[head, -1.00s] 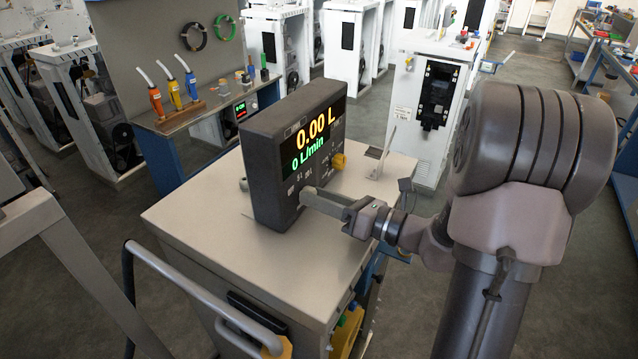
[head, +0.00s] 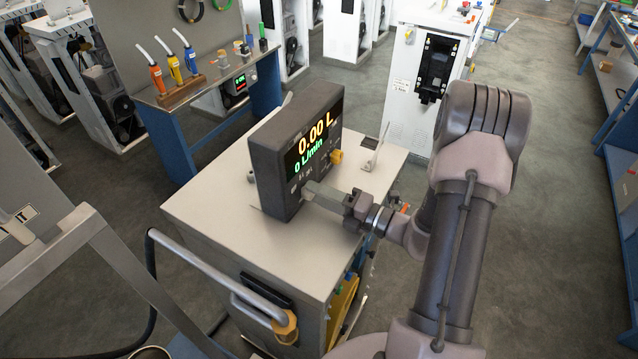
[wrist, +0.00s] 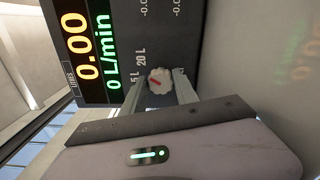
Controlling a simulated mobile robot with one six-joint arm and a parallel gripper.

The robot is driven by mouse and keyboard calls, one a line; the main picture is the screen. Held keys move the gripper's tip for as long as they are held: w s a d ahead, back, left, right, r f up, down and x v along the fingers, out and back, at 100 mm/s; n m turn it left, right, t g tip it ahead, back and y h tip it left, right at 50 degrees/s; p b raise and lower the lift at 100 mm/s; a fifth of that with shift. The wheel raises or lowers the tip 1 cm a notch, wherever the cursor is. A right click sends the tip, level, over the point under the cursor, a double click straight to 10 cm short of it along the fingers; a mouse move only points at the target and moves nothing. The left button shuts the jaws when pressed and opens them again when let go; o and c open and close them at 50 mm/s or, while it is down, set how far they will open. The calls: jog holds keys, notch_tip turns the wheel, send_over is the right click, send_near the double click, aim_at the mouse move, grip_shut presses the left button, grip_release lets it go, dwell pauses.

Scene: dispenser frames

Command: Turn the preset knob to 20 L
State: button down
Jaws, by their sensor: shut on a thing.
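The preset knob (wrist: 158,80) is a small pale round knob with a red mark. In the wrist view it sits on the dark panel of the dispenser's display unit (head: 268,168), near the printed labels "5 L" and "20 L". The wrist view is turned sideways; I cannot tell for certain which label the mark points to. My gripper (wrist: 161,88) has one finger on each side of the knob and is shut on it. In the head view my gripper (head: 308,188) reaches the panel's lower part from the right, and its fingers hide the knob. The display reads 0.00 L and 0 L/min.
The display unit stands on a pale cabinet (head: 310,255) with a handle rail (head: 215,280) at its front. A workbench (head: 205,85) with coloured nozzles stands behind. Floor is open to the right.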

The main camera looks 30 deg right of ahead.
jog(key=shift+m+p, duration=1)
jog(key=shift+m, duration=0.2)
jog(key=shift+f, duration=0.1)
jog(key=c, duration=0.9)
grip_release()
jog(key=shift+c, duration=0.2)
jog(key=b+v, duration=0.1)
jog(key=v, duration=1.6)
jog(key=shift+s, duration=0.25)
jog(key=shift+d, duration=0.15)
